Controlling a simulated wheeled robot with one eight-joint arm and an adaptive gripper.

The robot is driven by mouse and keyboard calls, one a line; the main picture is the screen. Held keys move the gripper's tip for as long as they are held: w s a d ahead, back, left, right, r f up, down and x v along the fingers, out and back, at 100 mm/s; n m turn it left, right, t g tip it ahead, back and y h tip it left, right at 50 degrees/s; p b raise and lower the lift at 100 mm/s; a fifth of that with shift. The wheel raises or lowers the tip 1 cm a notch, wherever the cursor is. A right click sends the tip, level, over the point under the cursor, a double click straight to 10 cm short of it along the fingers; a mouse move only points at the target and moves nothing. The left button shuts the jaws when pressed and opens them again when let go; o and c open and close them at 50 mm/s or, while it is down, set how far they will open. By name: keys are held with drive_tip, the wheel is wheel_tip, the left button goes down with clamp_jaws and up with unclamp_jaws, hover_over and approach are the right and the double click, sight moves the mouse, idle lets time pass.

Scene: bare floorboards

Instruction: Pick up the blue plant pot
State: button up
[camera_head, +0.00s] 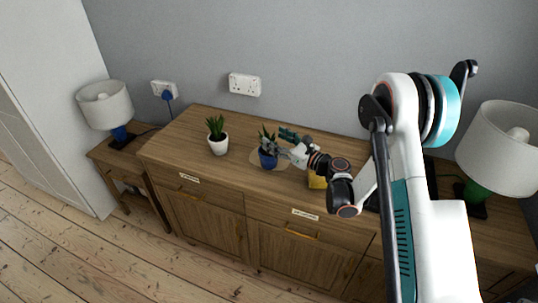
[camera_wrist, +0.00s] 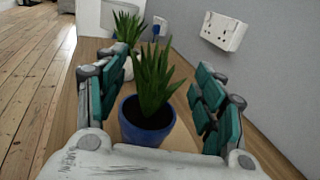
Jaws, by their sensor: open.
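The blue plant pot (camera_head: 267,160) holds a spiky green plant and stands upright on the wooden sideboard, on a pale round mat (camera_head: 284,163). In the wrist view the blue pot (camera_wrist: 146,128) sits between the two fingers of my gripper (camera_wrist: 158,100), with its lower part hidden by the gripper's palm. The gripper is open, with one finger on each side and gaps to the pot. In the head view my gripper (camera_head: 281,144) reaches in from the right and partly covers the plant.
A white pot (camera_head: 218,146) with a similar plant stands left of the blue pot; it also shows behind it in the wrist view. Lamps stand at far left (camera_head: 105,105) and right (camera_head: 497,150). The wall is close behind.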

drive_tip(key=b+x, duration=0.1)
drive_tip(key=x, duration=0.2)
drive_tip(key=shift+w+a+f, duration=0.1)
drive_tip(key=shift+w+a, duration=0.15)
drive_tip(key=shift+a, duration=0.1)
drive_tip(key=shift+c, duration=0.6)
clamp_jaws()
